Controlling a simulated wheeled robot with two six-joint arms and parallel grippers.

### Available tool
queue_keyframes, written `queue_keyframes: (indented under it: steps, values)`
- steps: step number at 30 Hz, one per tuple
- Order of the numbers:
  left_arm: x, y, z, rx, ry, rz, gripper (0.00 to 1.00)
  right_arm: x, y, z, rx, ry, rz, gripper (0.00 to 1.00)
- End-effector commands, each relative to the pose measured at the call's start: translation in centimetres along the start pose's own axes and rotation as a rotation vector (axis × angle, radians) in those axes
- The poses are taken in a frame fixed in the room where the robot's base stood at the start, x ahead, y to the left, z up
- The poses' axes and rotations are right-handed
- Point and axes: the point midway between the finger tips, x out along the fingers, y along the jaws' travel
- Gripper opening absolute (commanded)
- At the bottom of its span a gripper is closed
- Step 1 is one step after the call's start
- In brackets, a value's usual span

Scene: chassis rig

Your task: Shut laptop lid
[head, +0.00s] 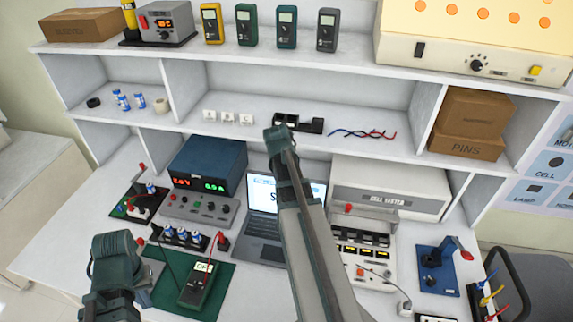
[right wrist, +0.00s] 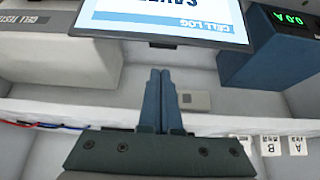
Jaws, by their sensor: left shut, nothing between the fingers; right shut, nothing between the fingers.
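The laptop (head: 250,230) stands open on the bench in the middle of the head view. Its lid (head: 263,192) is raised, with the lit screen facing me. My right arm crosses in front and hides its right part. My right gripper (head: 278,133) is at the arm's far end, above the lid. In the right wrist view the lid (right wrist: 165,18) appears upside down, and the shut, empty fingers of the right gripper (right wrist: 161,72) show just short of its top edge without visible contact. My left gripper (head: 112,252) is at the lower left, away from the laptop; its fingers are hard to make out.
A blue power supply (head: 207,165) is left of the lid, and a white cell tester (head: 390,187) is right. A shelf (head: 250,138) runs behind and above the laptop. A green mat with a meter (head: 203,285) lies front left. A blue device (head: 437,268) stands right.

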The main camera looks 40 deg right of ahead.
Motion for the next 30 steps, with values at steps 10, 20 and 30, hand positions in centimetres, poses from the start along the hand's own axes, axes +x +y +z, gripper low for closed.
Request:
queue_keyframes:
  steps: [10, 20, 30]
  values:
    - [4.7, 0.5, -0.3, 0.0, 0.0, 0.0, 0.0, 5.4, 0.0, 0.2, 0.001, 0.0, 0.001, 0.0]
    - [7.8, 0.7, -0.5, -0.001, 0.0, 0.0, 0.0, 9.0, -0.1, 0.1, -0.001, -0.001, 0.0, 0.0]
    - [7.7, 0.7, -0.5, -0.001, 0.0, 0.0, 0.0, 9.0, 0.0, 0.0, -0.001, -0.001, 0.0, 0.0]
